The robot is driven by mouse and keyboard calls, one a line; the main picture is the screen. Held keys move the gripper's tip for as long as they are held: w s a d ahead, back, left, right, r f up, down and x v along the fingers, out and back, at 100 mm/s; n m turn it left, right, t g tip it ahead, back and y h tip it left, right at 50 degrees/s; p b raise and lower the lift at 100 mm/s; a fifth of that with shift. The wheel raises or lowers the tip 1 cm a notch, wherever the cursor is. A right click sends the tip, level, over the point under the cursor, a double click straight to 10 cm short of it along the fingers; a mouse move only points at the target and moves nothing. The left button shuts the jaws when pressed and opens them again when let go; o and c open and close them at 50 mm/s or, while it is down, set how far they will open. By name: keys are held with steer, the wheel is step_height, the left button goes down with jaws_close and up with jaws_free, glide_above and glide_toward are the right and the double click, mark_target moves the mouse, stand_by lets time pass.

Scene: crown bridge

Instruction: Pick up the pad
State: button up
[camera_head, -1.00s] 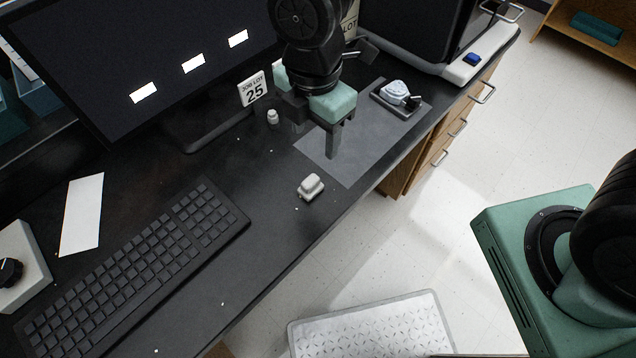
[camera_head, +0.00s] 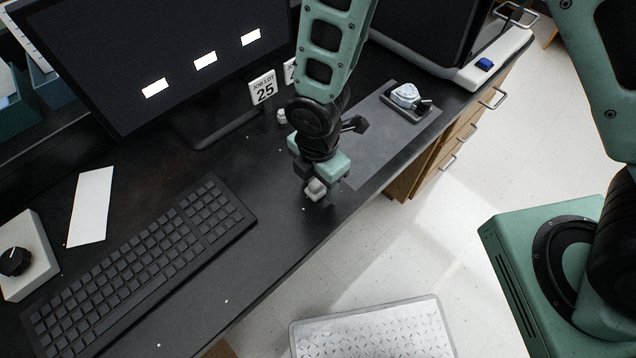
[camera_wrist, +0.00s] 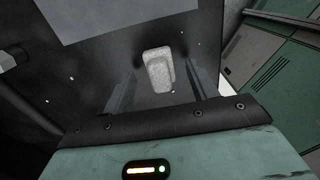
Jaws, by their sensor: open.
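The pad, a small pale grey-white block with a raised top (camera_head: 315,188), is on the black bench top near its front edge. In the head view it is partly hidden by my gripper (camera_head: 318,194), which is directly above and around it. In the wrist view the pad (camera_wrist: 158,70) shows whole, between the fingertips of my gripper (camera_wrist: 162,82). The gripper is open, with a visible gap on each side of the pad. How far the fingertips are above the bench cannot be told.
A black keyboard (camera_head: 140,270) lies left of my gripper. A grey mat (camera_head: 375,140) and a dark tray with a whitish piece (camera_head: 405,95) lie behind right. A small white piece (camera_head: 282,116) stands near the job-lot sign (camera_head: 263,88). The bench's front edge is close.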

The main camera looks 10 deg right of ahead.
steer(key=shift+f, duration=0.4)
steer(key=shift+c, duration=0.4)
steer(key=c, duration=1.1)
steer(key=shift+o, duration=0.2)
step_height(320, 180, up, 10)
steer(key=shift+r, duration=0.1)
steer(key=shift+o, duration=0.8)
